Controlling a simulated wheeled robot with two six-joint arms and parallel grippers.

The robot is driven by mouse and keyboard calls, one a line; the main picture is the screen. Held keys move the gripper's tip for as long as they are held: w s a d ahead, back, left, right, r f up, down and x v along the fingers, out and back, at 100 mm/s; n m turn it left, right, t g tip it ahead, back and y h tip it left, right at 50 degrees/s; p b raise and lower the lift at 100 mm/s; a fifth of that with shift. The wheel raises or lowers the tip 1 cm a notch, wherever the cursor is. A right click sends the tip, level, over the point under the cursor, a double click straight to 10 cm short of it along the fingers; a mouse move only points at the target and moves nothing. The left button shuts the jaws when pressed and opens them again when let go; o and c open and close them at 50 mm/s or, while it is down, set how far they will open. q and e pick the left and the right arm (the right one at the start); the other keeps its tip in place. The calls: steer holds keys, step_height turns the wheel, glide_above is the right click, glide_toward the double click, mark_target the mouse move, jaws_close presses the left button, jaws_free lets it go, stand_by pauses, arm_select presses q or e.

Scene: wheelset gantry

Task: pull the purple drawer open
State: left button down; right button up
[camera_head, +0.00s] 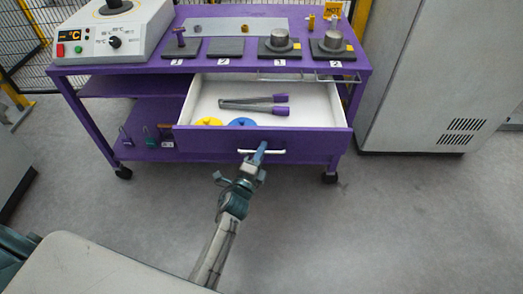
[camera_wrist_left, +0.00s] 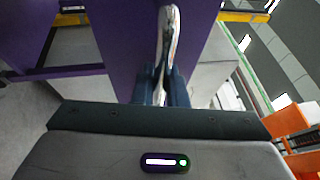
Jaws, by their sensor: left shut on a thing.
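The purple drawer (camera_head: 208,144) in the purple cart is pulled out, and its white inside shows in the head view. Its light bar handle (camera_head: 276,152) is on the middle of the front. My left gripper (camera_head: 259,152) is at this handle and shut on it. In the left wrist view the handle (camera_wrist_left: 170,35) runs between the fingers of my left gripper (camera_wrist_left: 162,88), close to the purple drawer front (camera_wrist_left: 128,40). The far ends of the fingers are partly hidden by the handle. My right gripper is not in view.
The drawer holds tongs with purple grips (camera_head: 254,104), a yellow disc (camera_head: 209,121) and a blue disc (camera_head: 242,122). A control box (camera_head: 112,35) and several plates stand on the cart top (camera_head: 200,63). A grey cabinet (camera_head: 425,80) stands to the right. The floor in front is clear.

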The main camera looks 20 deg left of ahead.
arm_select(q)
steer(key=c, duration=1.5)
jaws_free()
steer(key=shift+o, duration=0.2)
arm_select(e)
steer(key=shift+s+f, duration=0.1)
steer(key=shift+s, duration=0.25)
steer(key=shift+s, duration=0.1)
arm_select(q)
steer(key=shift+s, duration=0.1)
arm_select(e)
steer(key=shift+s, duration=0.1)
